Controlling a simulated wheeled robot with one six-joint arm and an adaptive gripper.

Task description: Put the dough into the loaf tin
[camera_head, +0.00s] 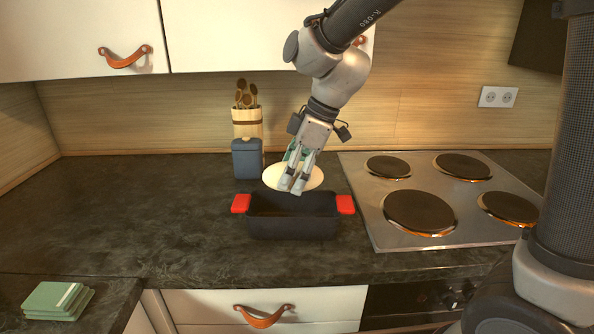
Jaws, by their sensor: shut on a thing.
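The dough (312,178) is a pale cream, rounded oval. It shows just behind and above the back rim of the loaf tin, partly covered by my gripper. My gripper (292,187) points down at the dough and is shut on it, with the fingers in front of its middle. The loaf tin (292,227) is a black rectangular tin with a red grip at each end. It stands on the dark counter, its open top below the gripper, and its inside looks dark and empty.
A blue-grey canister (247,160) and a holder with wooden spoons (246,122) stand behind to the left. A green thing (292,152) is mostly hidden behind my gripper. The hob (386,229) is close on the right. Green cloths (54,300) lie front left.

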